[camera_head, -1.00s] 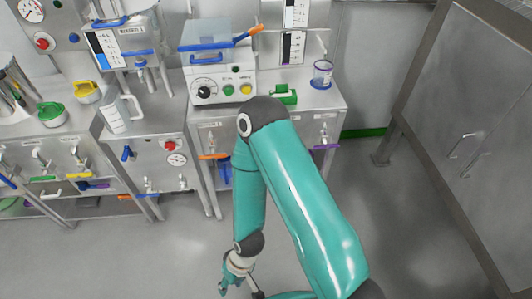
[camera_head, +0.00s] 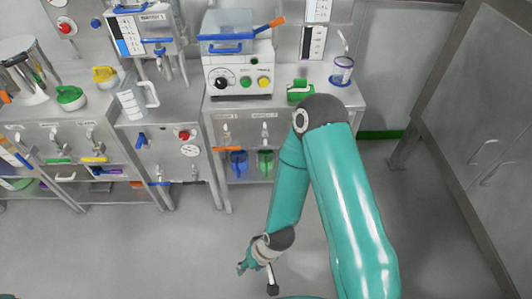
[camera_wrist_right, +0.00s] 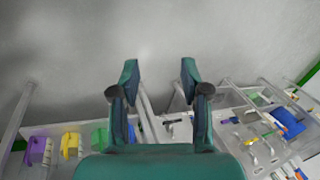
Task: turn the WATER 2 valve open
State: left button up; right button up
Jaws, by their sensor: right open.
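The labels on the bench fronts are too small to read, so I cannot tell which valve is WATER 2. Valves with small labels show on the left bench front (camera_head: 70,140), with green (camera_head: 58,161) and yellow (camera_head: 93,160) handles below them. Two more valves sit low on the middle bench front (camera_head: 175,168), and two on the right bench front (camera_head: 246,130), with an orange handle (camera_head: 226,149). My right gripper (camera_head: 243,267) hangs over the floor in front of the benches, apart from every valve. In the right wrist view it (camera_wrist_right: 160,85) is open and empty. My left gripper is not in view.
A white control box (camera_head: 238,78), a green object (camera_head: 300,90) and a blue-rimmed jar (camera_head: 342,70) stand on the right bench. A measuring jug (camera_head: 132,98) stands on the middle bench. A grey cabinet (camera_head: 470,130) stands at right. The floor (camera_head: 130,250) is clear.

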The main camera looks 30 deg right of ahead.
jog(key=w+d+f+m+t+h+b, duration=0.1)
jog(key=w+d+f+m+t+b, duration=0.15)
jog(key=w+b, duration=0.25)
jog(key=w+d+f+m+t+h+b, duration=0.1)
jog(key=w+f+m+t+b, duration=0.15)
jog(key=w+b, duration=0.2)
jog(key=m+t+h+b, duration=1)
jog(key=m+b, duration=0.6)
jog(key=b, duration=0.8)
send_near(265, 149)
jog(key=shift+g+h, duration=0.6)
jog(key=shift+g, duration=0.1)
jog(key=x, duration=0.3)
jog(key=b+x, duration=0.1)
jog(key=x, duration=0.5)
jog(key=shift+w+a+r+b, duration=0.2)
jog(key=shift+w+b, duration=0.1)
jog(key=shift+w, duration=0.15)
grip_shut()
